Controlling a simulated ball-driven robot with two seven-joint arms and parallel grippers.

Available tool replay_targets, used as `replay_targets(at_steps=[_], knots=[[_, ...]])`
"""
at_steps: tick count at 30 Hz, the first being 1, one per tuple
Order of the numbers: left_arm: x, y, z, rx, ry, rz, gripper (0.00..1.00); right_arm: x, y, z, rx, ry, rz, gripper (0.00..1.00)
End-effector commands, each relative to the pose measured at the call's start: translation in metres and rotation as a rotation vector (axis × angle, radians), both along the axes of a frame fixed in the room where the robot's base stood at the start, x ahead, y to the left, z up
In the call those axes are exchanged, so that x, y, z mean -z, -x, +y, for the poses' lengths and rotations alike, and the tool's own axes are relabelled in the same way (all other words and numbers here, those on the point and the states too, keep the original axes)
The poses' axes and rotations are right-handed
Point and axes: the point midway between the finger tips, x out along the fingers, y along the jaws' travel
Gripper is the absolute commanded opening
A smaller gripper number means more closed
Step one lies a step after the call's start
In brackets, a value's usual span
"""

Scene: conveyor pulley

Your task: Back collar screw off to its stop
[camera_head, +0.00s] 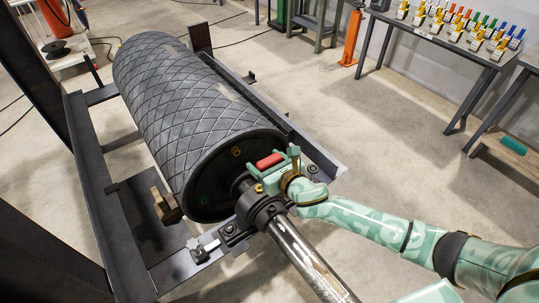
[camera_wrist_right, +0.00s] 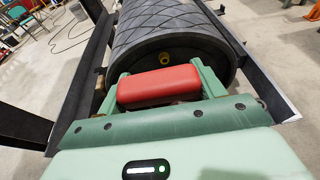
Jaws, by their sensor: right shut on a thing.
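My right gripper (camera_head: 268,170) is at the near end of the large black pulley drum (camera_head: 190,100), just above the shaft. It is shut on a red block-like handle (camera_head: 269,161), which also shows between the green fingers in the right wrist view (camera_wrist_right: 158,86). Whatever is below the handle is hidden. A dark collar or bearing housing (camera_head: 262,209) sits around the steel shaft (camera_head: 305,262), just below the gripper. A small brass-coloured piece (camera_head: 258,188) shows beside the gripper near the collar; I cannot tell whether it is the screw. My left gripper is not in view.
A dark steel frame (camera_head: 95,190) surrounds the drum. A brass-coloured fitting (camera_head: 236,152) is on the drum's end face, also in the right wrist view (camera_wrist_right: 164,58). A bench (camera_head: 440,42) with several colour-handled tools stands at the back right.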

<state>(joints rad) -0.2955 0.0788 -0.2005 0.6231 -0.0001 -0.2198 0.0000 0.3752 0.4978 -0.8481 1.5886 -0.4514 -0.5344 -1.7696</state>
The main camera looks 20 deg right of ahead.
Motion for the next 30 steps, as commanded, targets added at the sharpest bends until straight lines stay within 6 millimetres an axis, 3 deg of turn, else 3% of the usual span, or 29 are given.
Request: replay_targets(at_steps=[18,30], knots=[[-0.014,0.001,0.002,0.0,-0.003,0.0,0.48,0.0,0.003,-0.007,-0.045,-0.004,0.006,0.43],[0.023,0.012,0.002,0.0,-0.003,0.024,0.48,0.048,0.003,-0.007,-0.044,-0.006,0.01,0.43]])
